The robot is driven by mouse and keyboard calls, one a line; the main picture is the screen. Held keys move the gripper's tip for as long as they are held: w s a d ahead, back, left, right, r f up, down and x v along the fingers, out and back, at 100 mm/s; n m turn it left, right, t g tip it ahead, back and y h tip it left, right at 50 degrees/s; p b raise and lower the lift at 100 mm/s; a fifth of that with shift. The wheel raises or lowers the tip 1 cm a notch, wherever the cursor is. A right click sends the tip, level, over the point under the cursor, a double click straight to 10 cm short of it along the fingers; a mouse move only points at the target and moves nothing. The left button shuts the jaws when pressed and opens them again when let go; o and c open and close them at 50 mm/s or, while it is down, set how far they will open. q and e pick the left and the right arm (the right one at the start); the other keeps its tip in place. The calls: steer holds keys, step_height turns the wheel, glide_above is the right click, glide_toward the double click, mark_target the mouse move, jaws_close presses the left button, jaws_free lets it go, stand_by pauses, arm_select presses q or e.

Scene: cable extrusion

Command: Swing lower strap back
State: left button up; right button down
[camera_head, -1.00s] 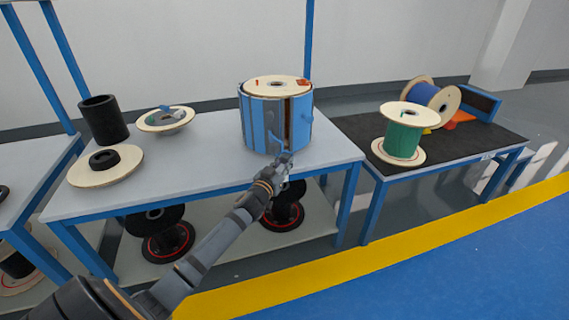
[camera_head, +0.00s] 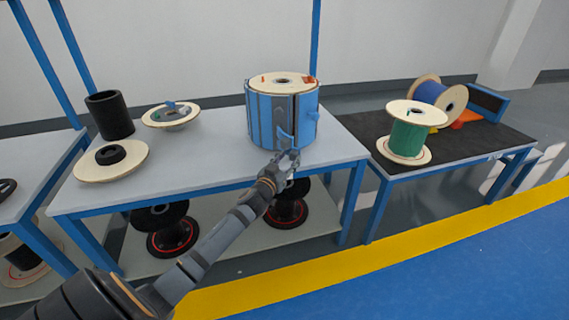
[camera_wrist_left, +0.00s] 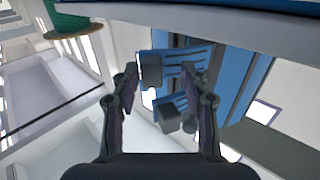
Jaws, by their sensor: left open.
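A blue-slatted drum (camera_head: 262,118) with a pale wooden top disc (camera_head: 283,80) stands on the grey table. A dark upright gap shows in its front. A blue strap (camera_head: 284,137) sticks out low on the drum's front, close to my left gripper (camera_head: 289,158). In the left wrist view, my left gripper (camera_wrist_left: 158,88) is open. Two blue strap pieces with dark grey blocks, an upper one (camera_wrist_left: 185,62) and a lower one (camera_wrist_left: 172,110), show between or just beyond its fingers; I cannot tell whether they touch. My right gripper is not in view.
The grey table (camera_head: 205,165) also holds a black cylinder (camera_head: 109,115) and wooden flanges (camera_head: 110,162) at left. A dark-topped table (camera_head: 470,150) at right carries a green spool (camera_head: 407,138) and a blue spool (camera_head: 440,96). Black reels (camera_head: 173,237) sit on the lower shelf.

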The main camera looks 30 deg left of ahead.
arm_select(q)
steer(key=s+d, duration=0.1)
steer(key=s, duration=1)
steer(key=shift+s+d, duration=0.25)
steer(key=shift+s, duration=0.15)
steer(key=w+p, duration=0.2)
steer(key=w, duration=0.2)
steer(key=w+p, duration=0.3)
steer(key=w, duration=0.1)
steer(key=w+p, duration=0.2)
steer(key=w, duration=0.2)
steer(key=shift+w+a+p, duration=0.1)
steer(key=shift+a+p, duration=0.2)
steer(key=shift+p, duration=0.05)
steer(key=shift+w, duration=0.4)
jaws_close()
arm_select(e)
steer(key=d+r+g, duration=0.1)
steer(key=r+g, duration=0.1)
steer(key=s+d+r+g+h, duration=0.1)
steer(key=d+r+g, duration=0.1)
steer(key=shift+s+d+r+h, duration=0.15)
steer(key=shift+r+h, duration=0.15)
